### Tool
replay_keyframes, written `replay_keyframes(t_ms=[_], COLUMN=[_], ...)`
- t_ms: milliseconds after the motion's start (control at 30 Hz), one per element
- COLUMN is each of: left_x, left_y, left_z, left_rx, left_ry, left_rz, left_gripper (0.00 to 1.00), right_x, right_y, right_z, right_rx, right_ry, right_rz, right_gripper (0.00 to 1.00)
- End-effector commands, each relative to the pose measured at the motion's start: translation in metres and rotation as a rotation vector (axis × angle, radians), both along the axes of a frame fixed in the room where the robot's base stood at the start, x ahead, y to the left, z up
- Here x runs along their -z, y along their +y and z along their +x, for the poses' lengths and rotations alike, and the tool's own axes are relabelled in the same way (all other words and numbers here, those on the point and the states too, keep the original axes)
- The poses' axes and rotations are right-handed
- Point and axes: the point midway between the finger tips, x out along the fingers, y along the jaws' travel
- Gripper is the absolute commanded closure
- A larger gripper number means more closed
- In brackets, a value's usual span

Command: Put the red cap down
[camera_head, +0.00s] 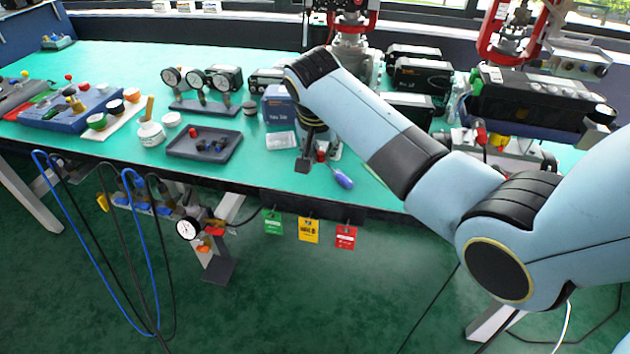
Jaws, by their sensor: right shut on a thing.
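The red cap (321,156) shows as a small red spot between the fingers of my right gripper (319,157). My right gripper points down at the front part of the green table (262,175), with its fingers shut on the cap. The fingers hide most of the cap, and I cannot tell whether it touches the table. A dark tray (178,151) with several small fittings lies to the left of the gripper. My left gripper is not in view.
A blue-handled screwdriver (342,178) lies just right of the gripper. A blue box (279,105) and a white label card (280,140) are close on its left. Gauges (222,82) stand behind the tray. Tags (308,230) hang below the front edge.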

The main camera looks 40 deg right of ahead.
Motion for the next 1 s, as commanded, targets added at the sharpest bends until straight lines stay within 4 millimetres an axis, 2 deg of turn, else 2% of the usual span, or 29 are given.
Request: replay_keyframes(t_ms=[100,233,333,500,567,933,967,1000], left_x=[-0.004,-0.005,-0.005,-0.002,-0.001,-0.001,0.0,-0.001], left_y=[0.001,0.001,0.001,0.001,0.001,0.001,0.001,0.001], left_z=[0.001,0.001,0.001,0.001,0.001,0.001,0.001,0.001], left_rx=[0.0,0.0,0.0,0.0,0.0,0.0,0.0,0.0], left_ry=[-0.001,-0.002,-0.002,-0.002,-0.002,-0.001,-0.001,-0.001], left_rz=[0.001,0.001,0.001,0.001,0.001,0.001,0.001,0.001], left_gripper=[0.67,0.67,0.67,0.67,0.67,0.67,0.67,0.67], right_x=[0.013,0.021,0.028,0.055,0.061,0.065,0.065,0.065], right_y=[0.02,0.029,0.031,0.031,0.031,0.03,0.03,0.03], right_z=[-0.014,-0.021,-0.023,-0.023,-0.023,-0.023,-0.023,-0.023], right_rx=[-0.002,-0.001,-0.001,-0.002,-0.002,-0.002,-0.002,-0.002], right_ry=[0.003,0.0,0.002,0.004,0.001,0.001,0.0,0.0], right_rz=[0.003,0.001,0.0,-0.001,-0.001,-0.001,0.0,0.0], right_gripper=[1.0,1.0,1.0,1.0,1.0,1.0,0.85,0.8])
